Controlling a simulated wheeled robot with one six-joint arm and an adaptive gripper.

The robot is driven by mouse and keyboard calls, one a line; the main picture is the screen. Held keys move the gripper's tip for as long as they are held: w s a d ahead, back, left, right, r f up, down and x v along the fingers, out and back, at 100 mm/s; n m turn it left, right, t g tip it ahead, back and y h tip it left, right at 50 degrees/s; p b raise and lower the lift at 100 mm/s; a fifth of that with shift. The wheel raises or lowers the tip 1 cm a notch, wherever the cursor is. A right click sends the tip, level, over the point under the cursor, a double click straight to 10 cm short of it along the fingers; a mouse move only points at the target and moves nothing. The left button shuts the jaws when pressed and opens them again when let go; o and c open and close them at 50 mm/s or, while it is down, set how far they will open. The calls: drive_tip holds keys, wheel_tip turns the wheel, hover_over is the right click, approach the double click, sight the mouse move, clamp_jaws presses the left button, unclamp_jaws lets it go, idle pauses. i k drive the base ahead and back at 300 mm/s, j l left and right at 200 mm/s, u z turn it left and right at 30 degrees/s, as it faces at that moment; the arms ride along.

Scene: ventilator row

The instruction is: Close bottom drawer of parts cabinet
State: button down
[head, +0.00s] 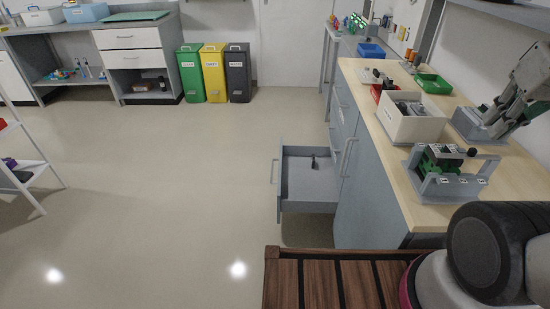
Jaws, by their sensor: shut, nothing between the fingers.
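The parts cabinet (366,190) is the grey unit under the light wooden worktop on the right. One grey drawer (310,205) is pulled well out to the left from low in its front. The drawer's handle (275,172) faces left, and a small dark part (314,162) lies inside. My gripper (491,130) appears at the right edge, tilted down and left over the worktop. It is shut and empty, well above and to the right of the drawer, not touching it. The drawer's underside is hidden.
The worktop (384,130) carries a white bin (411,124), a green tray (433,84) and a grey fixture with green blocks (446,178). Slatted wood (325,285) lies in the foreground below the drawer. Floor left of the drawer is clear. Three waste bins (213,72) stand at the back.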

sight(301, 188)
drive_tip(key=j, duration=1.1)
drive_tip(key=i+j, duration=0.15)
drive_tip(key=i, duration=0.55)
